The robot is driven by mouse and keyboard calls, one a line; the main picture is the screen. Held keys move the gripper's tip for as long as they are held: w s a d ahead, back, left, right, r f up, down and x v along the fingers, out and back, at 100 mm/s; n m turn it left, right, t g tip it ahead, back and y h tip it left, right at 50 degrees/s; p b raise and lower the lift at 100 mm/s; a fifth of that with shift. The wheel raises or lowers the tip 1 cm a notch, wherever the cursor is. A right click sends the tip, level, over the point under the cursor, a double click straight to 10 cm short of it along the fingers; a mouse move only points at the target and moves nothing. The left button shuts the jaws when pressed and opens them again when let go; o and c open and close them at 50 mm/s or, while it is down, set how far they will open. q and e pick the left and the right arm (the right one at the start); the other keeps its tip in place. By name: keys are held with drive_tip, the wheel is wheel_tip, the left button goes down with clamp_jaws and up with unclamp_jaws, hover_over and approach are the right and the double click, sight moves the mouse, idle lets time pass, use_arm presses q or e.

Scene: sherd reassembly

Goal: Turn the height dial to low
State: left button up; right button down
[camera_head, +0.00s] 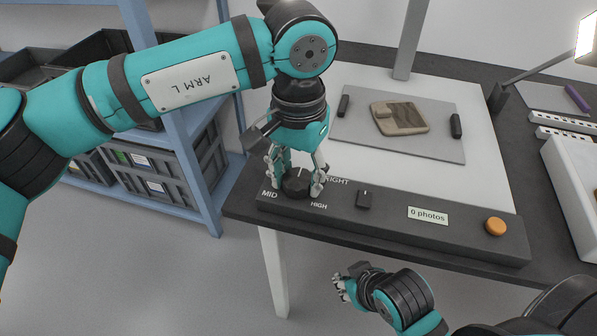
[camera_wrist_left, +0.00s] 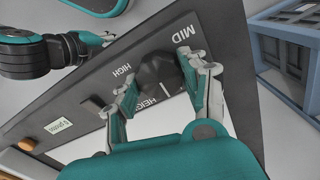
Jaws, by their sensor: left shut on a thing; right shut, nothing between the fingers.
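The height dial (camera_head: 296,187) is a dark round knob at the left end of the dark control panel (camera_head: 390,222). It also shows in the wrist view (camera_wrist_left: 165,72). My left gripper (camera_head: 295,181) comes down over it from above, one finger on each side, shut on the knob. The labels MID and HIGH show at the panel's front edge; the HEIGHT label is partly covered, and no LOW label is visible. A pale line shows on the knob, but its exact setting is hard to read. My right gripper (camera_head: 340,288) is shut and empty, in front of the table.
On the panel are a small switch (camera_head: 364,199), a "0 photos" display (camera_head: 428,215) and an orange button (camera_head: 495,226). Behind, a grey board (camera_head: 370,147) carries a tan sherd (camera_head: 400,118). A blue shelf (camera_head: 178,125) with dark crates stands at left. A lamp stands at right.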

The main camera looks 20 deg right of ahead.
sight(299, 177)
use_arm(q)
drive_tip(key=o, duration=1.2)
drive_tip(key=shift+r, duration=0.1)
wheel_tip(299, 177, up, 12)
drive_tip(key=shift+f, duration=0.1)
